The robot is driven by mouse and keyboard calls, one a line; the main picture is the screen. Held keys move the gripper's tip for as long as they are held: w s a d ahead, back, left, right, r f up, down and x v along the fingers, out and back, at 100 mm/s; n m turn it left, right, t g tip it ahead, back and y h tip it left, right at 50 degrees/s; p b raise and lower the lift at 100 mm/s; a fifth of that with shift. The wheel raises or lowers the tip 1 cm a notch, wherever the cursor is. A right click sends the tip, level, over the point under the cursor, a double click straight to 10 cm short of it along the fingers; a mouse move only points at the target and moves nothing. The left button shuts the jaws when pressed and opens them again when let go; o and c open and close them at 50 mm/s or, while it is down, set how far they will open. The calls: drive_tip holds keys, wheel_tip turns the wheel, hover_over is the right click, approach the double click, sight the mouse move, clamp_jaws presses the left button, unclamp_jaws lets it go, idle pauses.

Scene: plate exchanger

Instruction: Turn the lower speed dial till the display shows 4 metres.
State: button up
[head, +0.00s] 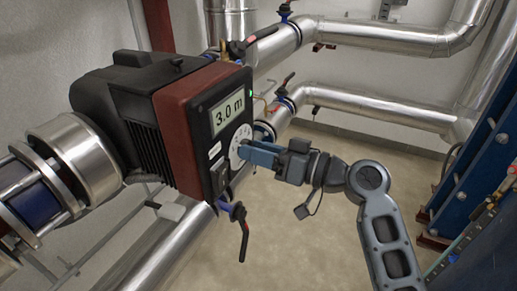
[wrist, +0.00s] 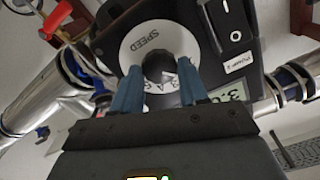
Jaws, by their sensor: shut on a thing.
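The pump's control box (head: 196,125) has a black front panel with a lit display (head: 228,110) that reads 3.0 m. Below the display is the speed dial (head: 238,134), with a white scale ring partly covered by my gripper (head: 247,152). In the wrist view the white ring marked SPEED (wrist: 150,38) surrounds a dark knob (wrist: 158,66). My gripper's blue fingers (wrist: 158,84) stand on both sides of the knob and are shut on it. The pointer is not clear to me. The display (wrist: 236,95) shows upside down and partly cut off in the wrist view.
A blue valve with a black lever (head: 243,232) hangs under the box. Silver pipes (head: 375,102) run behind, and a blue plate stack (head: 487,150) stands at the right. The floor between is clear.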

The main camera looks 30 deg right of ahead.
drive_tip(key=shift+m, duration=1)
drive_tip(key=shift+p, duration=0.3)
drive_tip(key=o, duration=1.1)
drive_tip(key=shift+c, duration=0.2)
drive_tip(key=b+v, duration=0.1)
drive_tip(key=v, duration=0.7)
drive_tip(key=shift+w, duration=0.15)
